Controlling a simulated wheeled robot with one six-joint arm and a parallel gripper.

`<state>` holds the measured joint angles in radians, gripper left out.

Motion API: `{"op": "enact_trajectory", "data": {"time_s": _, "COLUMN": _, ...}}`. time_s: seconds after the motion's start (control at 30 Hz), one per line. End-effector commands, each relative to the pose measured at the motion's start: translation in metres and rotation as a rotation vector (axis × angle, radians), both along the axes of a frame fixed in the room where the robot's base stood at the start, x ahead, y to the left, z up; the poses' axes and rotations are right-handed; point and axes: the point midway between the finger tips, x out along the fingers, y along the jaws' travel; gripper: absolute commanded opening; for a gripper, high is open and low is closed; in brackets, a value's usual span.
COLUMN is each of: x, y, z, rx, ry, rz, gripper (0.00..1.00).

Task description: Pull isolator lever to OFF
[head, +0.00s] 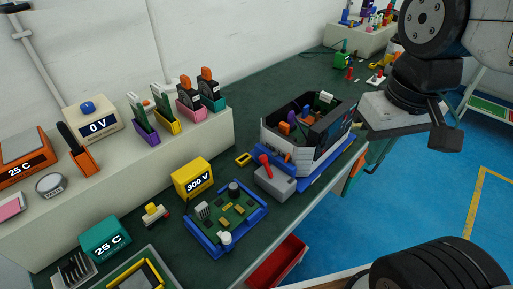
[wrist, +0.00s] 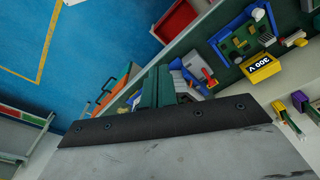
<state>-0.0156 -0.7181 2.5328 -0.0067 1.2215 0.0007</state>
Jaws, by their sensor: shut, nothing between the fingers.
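A grey box (head: 274,182) with a red lever (head: 264,161) stands on the green bench, just in front of the open grey rack; I take this as the isolator. The red lever leans up and to the left in the head view; no ON or OFF marking is readable. The lever also shows in the wrist view (wrist: 208,76), right of my fingers. My gripper (wrist: 167,84) is shut and empty, apart from the lever, its dark green fingers partly covering the rack behind.
The grey rack (head: 270,137) holds coloured modules and sits on a blue base. A blue tray with a circuit board (head: 212,241) and a yellow 300 V box (head: 192,178) are left of the lever. A red bin (head: 277,264) lies below the bench edge.

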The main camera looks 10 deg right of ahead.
Motion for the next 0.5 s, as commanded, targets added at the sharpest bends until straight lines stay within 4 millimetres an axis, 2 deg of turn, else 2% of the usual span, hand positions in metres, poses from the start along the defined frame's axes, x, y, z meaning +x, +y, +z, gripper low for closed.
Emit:
{"op": "enact_trajectory", "data": {"time_s": 0.27, "x": 0.077, "y": 0.024, "z": 0.009, "rx": -0.025, "ry": 0.066, "rz": 0.109, "gripper": 0.00}}
{"op": "enact_trajectory", "data": {"time_s": 0.5, "x": 0.153, "y": 0.065, "z": -0.006, "rx": -0.052, "ry": 0.123, "rz": 0.216, "gripper": 0.00}}
